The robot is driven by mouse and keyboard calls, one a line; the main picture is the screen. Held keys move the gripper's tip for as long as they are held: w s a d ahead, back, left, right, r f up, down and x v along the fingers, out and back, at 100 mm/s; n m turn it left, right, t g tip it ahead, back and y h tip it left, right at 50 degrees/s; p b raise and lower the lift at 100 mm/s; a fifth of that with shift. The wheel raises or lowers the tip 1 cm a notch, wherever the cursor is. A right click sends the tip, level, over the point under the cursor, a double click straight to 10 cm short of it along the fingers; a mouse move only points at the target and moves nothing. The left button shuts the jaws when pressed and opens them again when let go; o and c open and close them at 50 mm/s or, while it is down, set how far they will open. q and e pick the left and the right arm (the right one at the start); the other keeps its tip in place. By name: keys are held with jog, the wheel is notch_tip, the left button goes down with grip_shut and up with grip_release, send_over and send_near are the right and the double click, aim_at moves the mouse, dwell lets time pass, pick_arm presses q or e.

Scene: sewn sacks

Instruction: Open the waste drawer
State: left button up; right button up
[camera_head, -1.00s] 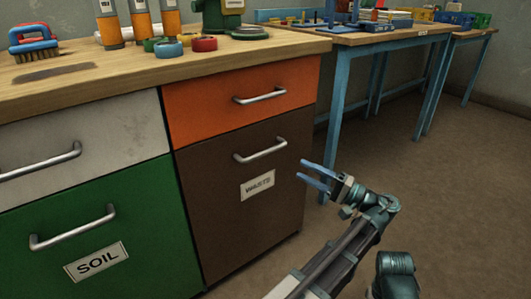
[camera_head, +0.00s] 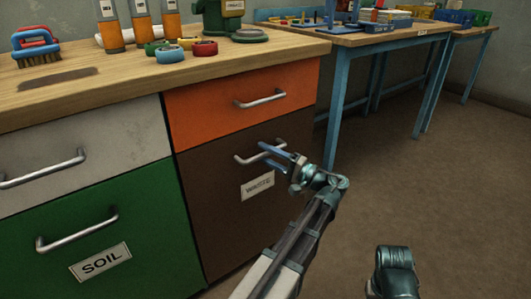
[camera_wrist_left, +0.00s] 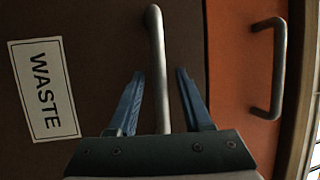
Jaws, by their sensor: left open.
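The brown waste drawer (camera_head: 215,215) is shut, at the lower right of the cabinet. Its white label (camera_head: 257,186) also shows in the left wrist view (camera_wrist_left: 44,90). Its metal bar handle (camera_head: 243,160) runs between my blue fingers in the left wrist view (camera_wrist_left: 156,45). My left gripper (camera_head: 264,154) is open at the handle, one finger on each side of the bar, with a gap showing on both sides (camera_wrist_left: 160,78). It partly hides the right part of the handle in the head view. My right gripper is not in view.
An orange drawer (camera_head: 210,110) with its own handle (camera_head: 260,98) is just above. A green soil drawer (camera_head: 140,240) and a grey drawer (camera_head: 110,145) are to the left. A blue table (camera_head: 335,110) stands behind right. The floor (camera_head: 440,210) in front is clear.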

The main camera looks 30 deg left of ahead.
pick_arm(q)
jog(key=shift+a, duration=0.1)
grip_shut()
dwell(1.4)
